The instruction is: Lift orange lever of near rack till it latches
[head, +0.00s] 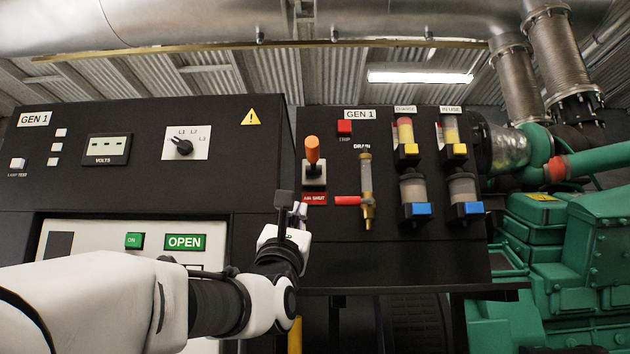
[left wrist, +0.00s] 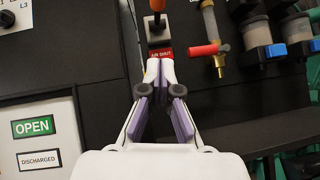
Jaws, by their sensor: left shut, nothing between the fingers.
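The orange lever (head: 312,150) stands out from a pale square plate (head: 314,174) on the black GEN 1 rack, above a red AIR SHUT label (head: 314,198). Its lower end also shows at the top of the left wrist view (left wrist: 157,5); its upper part is cut off there. My left gripper (head: 298,210) is just below and left of the lever in the head view, apart from it. In the left wrist view its fingertips (left wrist: 160,66) are together and empty, appearing just below the red label. My right gripper is not in view.
Right of the lever are a red TRIP button (head: 345,127), a brass drain valve with a red handle (head: 347,201) and several filter bowls (head: 413,190). A black control cabinet (head: 230,145) stands to the left. A green engine (head: 570,250) is at far right.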

